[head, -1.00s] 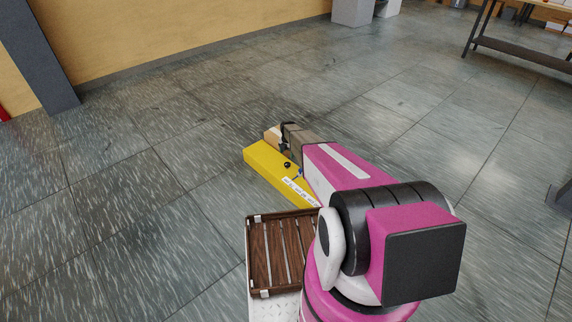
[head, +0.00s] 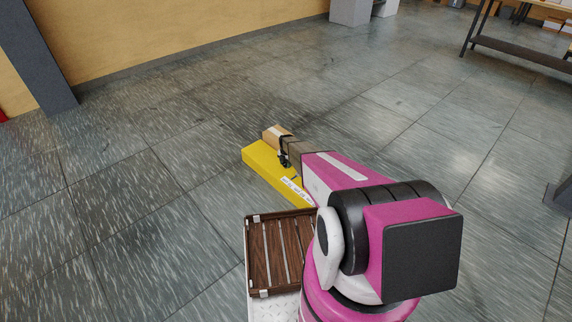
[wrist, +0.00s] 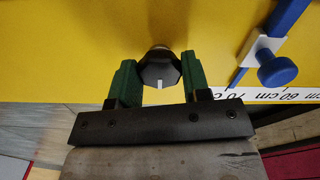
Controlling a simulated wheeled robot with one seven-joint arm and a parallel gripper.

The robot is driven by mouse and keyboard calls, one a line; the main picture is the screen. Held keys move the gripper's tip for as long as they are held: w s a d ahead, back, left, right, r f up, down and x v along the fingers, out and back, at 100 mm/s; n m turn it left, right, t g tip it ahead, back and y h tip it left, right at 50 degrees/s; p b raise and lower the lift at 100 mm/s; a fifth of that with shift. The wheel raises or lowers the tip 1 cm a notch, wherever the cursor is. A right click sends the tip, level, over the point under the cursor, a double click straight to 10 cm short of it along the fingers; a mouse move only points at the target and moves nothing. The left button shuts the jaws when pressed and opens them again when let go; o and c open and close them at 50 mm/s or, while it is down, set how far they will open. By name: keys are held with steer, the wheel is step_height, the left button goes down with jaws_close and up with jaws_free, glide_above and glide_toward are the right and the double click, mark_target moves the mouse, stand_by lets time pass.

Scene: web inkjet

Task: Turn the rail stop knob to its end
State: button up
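A yellow panel (head: 262,163) carries a black faceted knob with a white mark; the knob shows in the wrist view (wrist: 160,72). My gripper (head: 284,151) is over the panel in the head view. In the wrist view its green fingers (wrist: 159,72) stand on either side of the black knob, very close to its edges. I cannot tell whether they press on it. The white mark points toward the gripper body. To the right, a blue knob (wrist: 277,70) sits by a white block (wrist: 258,50) on a blue rail (wrist: 288,22).
A scale strip with centimetre numbers (wrist: 265,97) runs along the panel's edge beside the blue rail. A brown slatted tray (head: 250,255) lies at the near side of the panel. The floor left of the panel is clear. A table (head: 520,55) stands far right.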

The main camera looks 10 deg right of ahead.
steer(key=shift+c, duration=1.3)
